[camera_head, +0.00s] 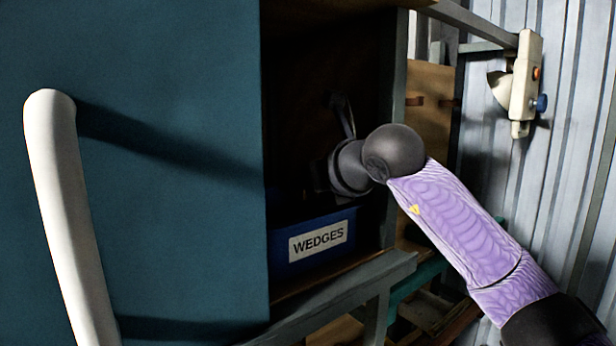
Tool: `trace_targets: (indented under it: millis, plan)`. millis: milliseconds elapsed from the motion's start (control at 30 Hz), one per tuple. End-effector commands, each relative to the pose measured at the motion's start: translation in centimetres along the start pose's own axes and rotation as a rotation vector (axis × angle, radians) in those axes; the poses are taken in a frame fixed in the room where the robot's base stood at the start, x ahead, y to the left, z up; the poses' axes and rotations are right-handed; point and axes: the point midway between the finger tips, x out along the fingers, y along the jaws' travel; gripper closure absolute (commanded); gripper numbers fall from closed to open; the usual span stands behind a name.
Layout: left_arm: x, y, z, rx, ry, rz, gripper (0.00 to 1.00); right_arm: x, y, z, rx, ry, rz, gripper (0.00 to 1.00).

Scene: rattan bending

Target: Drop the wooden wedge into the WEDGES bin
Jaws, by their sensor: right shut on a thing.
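The blue WEDGES bin (283,240) stands on a shelf inside the dark cabinet, its white label facing me. My right gripper (318,178) reaches into the cabinet from the right and is over the bin's back right part, close above its rim. It is dark and partly hidden behind my wrist. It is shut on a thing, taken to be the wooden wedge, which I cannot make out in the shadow. The bin's inside is also too dark to see. My left gripper is not in view.
A teal door panel (180,220) with a white bar handle (65,200) covers the left side. The cabinet's grey right post (398,100) stands close beside my right wrist. A grey shelf rail (345,290) runs below the bin. A switch box (525,85) hangs at upper right.

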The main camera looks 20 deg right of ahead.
Motion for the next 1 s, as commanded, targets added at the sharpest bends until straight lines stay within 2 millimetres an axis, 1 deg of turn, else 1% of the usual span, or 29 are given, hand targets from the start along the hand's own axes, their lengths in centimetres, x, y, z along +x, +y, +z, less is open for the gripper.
trace_targets:
  millis: [33,267,300,467,500,700,767,867,1000]
  plan:
    - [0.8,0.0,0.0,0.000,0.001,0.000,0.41,0.3,0.0,-0.8,0.000,0.000,0.000,1.00]
    - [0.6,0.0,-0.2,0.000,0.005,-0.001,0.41,0.3,0.0,-0.7,0.000,0.000,0.000,1.00]
    - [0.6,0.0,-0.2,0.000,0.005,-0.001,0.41,0.3,0.0,-0.7,0.000,0.000,0.000,0.53]
    - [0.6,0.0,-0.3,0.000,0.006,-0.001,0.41,0.3,0.0,-0.7,0.000,0.000,0.000,0.19]
    - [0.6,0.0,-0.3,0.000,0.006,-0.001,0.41,0.3,0.0,-0.7,0.000,-0.001,0.000,0.16]
    - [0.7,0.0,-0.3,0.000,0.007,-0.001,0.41,0.2,0.0,-0.7,0.000,-0.001,0.000,0.16]
    - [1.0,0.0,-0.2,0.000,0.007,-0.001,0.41,-0.2,-0.1,-0.8,0.000,-0.003,-0.001,0.16]
    - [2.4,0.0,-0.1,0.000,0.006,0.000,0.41,-2.1,-0.1,-1.1,-0.003,-0.007,-0.002,0.16]
    - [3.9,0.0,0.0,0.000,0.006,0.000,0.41,-5.8,-0.1,-1.1,-0.002,-0.006,-0.002,0.16]
